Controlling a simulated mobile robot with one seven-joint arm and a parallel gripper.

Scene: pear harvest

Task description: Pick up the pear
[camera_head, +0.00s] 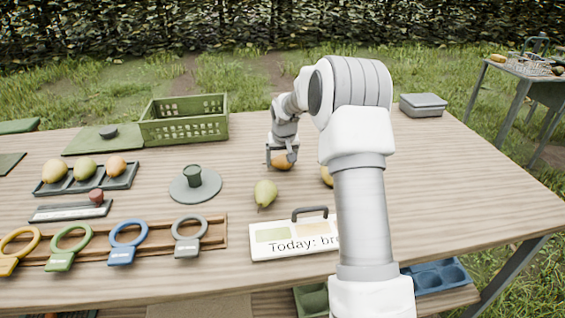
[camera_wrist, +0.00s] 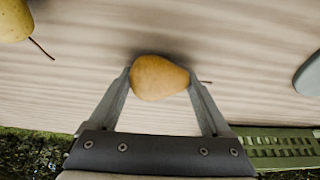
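A yellow-orange pear (camera_head: 282,163) lies on the wooden table near its middle. It also shows in the wrist view (camera_wrist: 159,78), lying on its side with its stem to the right. My gripper (camera_head: 282,164) points down over this pear, its fingers spread wide, one on each side. In the wrist view the fingertips of my gripper (camera_wrist: 160,74) come right up to the pear's two ends; whether they touch cannot be told. A green pear (camera_head: 265,193) lies nearer the front, and another yellowish fruit (camera_head: 327,176) is partly hidden behind my arm.
A dark tray (camera_head: 122,181) with several fruits, a green crate (camera_head: 184,138) and a round grey base with a dark knob (camera_head: 195,184) stand to the left. A white sign (camera_head: 278,251) and a rack of coloured rings (camera_head: 205,241) are in front. A grey box (camera_head: 423,105) stands back right; the right table area is clear.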

